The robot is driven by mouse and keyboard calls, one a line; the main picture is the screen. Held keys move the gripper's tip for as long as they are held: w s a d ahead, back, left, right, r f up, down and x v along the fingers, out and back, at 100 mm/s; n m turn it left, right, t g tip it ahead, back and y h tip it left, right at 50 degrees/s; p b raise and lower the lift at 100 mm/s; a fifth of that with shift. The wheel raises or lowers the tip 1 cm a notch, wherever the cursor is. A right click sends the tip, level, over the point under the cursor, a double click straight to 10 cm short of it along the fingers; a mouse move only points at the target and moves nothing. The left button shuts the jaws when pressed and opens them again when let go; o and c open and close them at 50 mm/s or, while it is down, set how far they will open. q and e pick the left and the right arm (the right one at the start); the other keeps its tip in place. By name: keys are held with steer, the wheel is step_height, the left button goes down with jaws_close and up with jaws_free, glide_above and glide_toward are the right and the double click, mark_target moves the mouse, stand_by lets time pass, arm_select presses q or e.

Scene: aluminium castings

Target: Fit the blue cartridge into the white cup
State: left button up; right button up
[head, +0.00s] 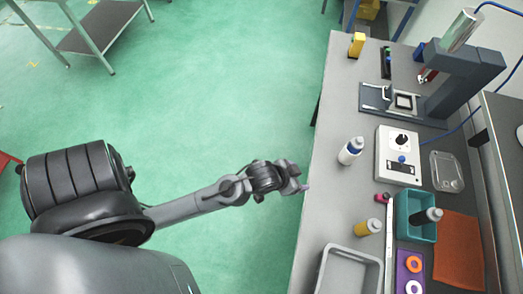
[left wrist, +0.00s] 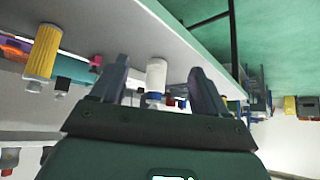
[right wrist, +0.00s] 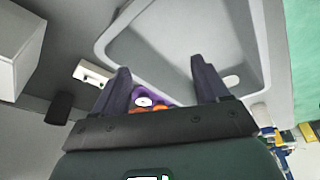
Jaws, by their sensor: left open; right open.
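A white cylinder with a blue band (head: 351,150) stands upright near the table's left edge; no separate blue cartridge or white cup can be told with certainty. It also shows between my left fingers in the left wrist view (left wrist: 156,74), farther off and untouched. My left gripper (head: 303,188) is open and empty, just off the table's left edge, below and left of that cylinder in the head view. My right gripper (right wrist: 160,72) is open and empty over the table by the grey tray (right wrist: 112,35). It does not show in the head view.
A white control box (head: 384,160) with knobs and a dark press (head: 455,85) stand farther back. A yellow bottle (head: 368,228), a teal bin (head: 402,232), a purple tray (head: 402,256) with rings and the grey tray (head: 326,270) fill the near end. The left-middle tabletop is clear.

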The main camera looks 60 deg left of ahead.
arm_select(q)
steer(key=s+a+r+g, duration=0.1)
steer(key=s+g, duration=0.3)
steer(key=s, duration=0.8)
steer(key=shift+s+a+m, duration=0.25)
steer(key=shift+s+m, duration=0.05)
